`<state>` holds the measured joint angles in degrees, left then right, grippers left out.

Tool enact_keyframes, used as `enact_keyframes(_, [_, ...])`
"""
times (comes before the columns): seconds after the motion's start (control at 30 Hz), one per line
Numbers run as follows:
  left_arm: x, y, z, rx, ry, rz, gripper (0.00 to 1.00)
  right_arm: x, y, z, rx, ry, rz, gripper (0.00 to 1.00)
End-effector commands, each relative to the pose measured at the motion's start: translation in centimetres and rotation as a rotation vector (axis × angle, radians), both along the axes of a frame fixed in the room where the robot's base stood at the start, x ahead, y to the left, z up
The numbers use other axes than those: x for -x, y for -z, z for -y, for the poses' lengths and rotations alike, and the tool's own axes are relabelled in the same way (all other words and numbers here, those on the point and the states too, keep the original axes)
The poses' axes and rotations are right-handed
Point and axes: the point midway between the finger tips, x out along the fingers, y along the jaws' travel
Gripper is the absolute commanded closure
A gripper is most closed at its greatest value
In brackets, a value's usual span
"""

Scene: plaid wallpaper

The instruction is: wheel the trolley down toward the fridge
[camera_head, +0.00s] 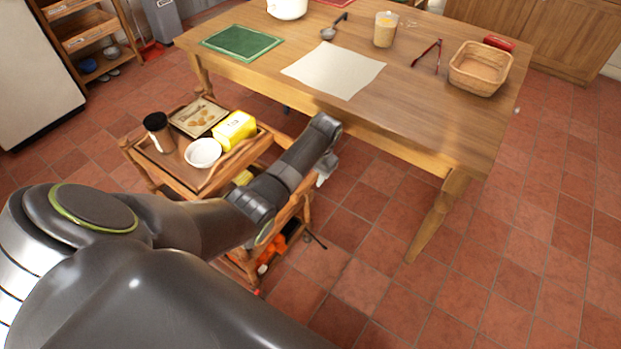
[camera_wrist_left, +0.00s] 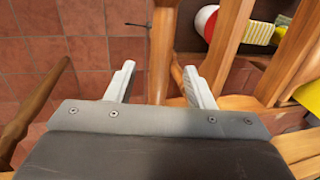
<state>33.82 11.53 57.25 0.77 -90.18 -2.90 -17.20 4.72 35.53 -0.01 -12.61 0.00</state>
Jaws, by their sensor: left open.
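The wooden trolley (camera_head: 173,159) stands left of the table, with goods on its top tray and more on a lower shelf. The pale fridge (camera_head: 35,70) stands at the upper left, only partly in view. My left arm reaches across the trolley's near right side. My left gripper (camera_head: 323,173) is at its right end, below the table edge. In the left wrist view its two pale fingers (camera_wrist_left: 162,86) are apart, with a wooden bar of the trolley (camera_wrist_left: 161,45) showing between them. I cannot tell whether they touch it. My right gripper is not in view.
On the trolley are a white bowl (camera_head: 203,153), a yellow package (camera_head: 235,130) and a dark-topped jar (camera_head: 159,131). The big wooden table (camera_head: 420,120) stands close on the right. A wooden shelf rack (camera_head: 85,35) stands beside the fridge. Tiled floor between trolley and fridge is clear.

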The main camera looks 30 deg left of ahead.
Motion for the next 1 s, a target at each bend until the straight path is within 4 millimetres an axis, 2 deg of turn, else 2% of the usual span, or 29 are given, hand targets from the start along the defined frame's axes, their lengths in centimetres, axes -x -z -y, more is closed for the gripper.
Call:
enact_keyframes(0.03, [0.0,0.8,-0.1,0.000,0.000,-0.002,0.52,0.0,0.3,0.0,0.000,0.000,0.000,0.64])
enact_keyframes(0.2, [-0.1,2.0,-0.4,0.000,0.000,0.001,0.52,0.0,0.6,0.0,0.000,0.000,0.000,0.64])
enact_keyframes(0.53, [-0.1,2.2,-0.5,0.000,0.000,0.001,0.52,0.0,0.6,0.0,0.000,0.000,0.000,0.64])
enact_keyframes(0.9, [-0.1,2.2,-0.5,0.000,0.000,0.001,0.99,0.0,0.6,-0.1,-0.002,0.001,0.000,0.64])
enact_keyframes(1.0, [-0.1,2.2,-0.5,0.000,0.000,0.001,1.00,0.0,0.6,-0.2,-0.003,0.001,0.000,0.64])
